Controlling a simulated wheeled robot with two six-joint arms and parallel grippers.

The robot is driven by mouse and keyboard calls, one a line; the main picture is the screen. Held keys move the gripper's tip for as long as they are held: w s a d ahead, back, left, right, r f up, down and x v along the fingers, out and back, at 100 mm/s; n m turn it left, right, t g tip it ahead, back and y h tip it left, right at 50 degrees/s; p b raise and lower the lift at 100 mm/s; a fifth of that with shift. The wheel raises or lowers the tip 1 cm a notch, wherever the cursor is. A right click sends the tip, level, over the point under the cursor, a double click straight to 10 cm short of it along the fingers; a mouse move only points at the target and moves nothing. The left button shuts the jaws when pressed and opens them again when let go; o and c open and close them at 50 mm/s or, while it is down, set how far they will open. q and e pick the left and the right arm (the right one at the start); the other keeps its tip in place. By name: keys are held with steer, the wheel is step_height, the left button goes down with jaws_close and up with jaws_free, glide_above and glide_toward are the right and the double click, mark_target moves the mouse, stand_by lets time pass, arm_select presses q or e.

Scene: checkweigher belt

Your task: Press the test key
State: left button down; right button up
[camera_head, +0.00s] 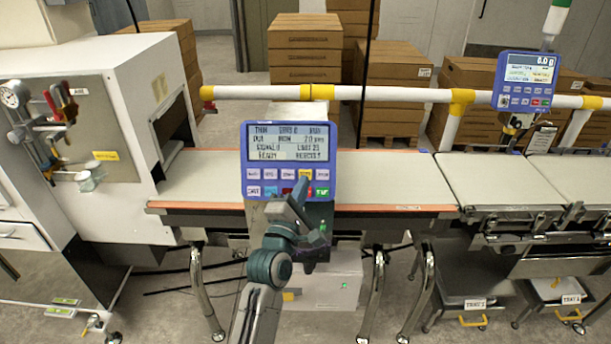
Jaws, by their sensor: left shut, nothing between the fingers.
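A blue control panel (243,160) with a grey text screen (289,142) stands in front of the belt. Below the screen are two rows of small keys, among them a yellow key (305,173), a red key and a green key (322,191). Their labels are too small to read surely, so I cannot tell which is the test key. My left gripper (303,186) is shut and empty, its tips in front of the lower keys just under the yellow key. It hides part of the lower row. I cannot tell whether it touches the panel. My right gripper is not in view.
A conveyor belt (395,175) runs behind the panel, with a white machine (130,70) at the left. A second blue panel (524,83) reading 0.0 g stands at the right. A white-and-yellow rail (400,94) and stacked brown boxes (304,50) are behind.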

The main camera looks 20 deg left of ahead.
arm_select(q)
steer(key=w+a+f+b, duration=0.1)
steer(key=w+f, duration=0.2)
steer(key=w, duration=0.3)
steer(key=shift+a, duration=0.4)
steer(key=shift+w+f, duration=0.1)
stand_by(0.3)
steer(key=shift+w, duration=0.1)
stand_by(1.2)
steer(key=shift+w+a+f, duration=0.1)
steer(key=shift+w+f, duration=0.1)
steer(key=shift+w, duration=0.05)
steer(key=shift+w+a+f, duration=0.1)
steer(key=shift+w+f, duration=0.05)
steer(key=shift+w, duration=0.2)
stand_by(0.9)
steer(key=shift+s, duration=0.1)
steer(key=shift+s+d+r+p, duration=0.2)
steer(key=shift+s+r+p, duration=0.15)
steer(key=shift+s+p, duration=0.25)
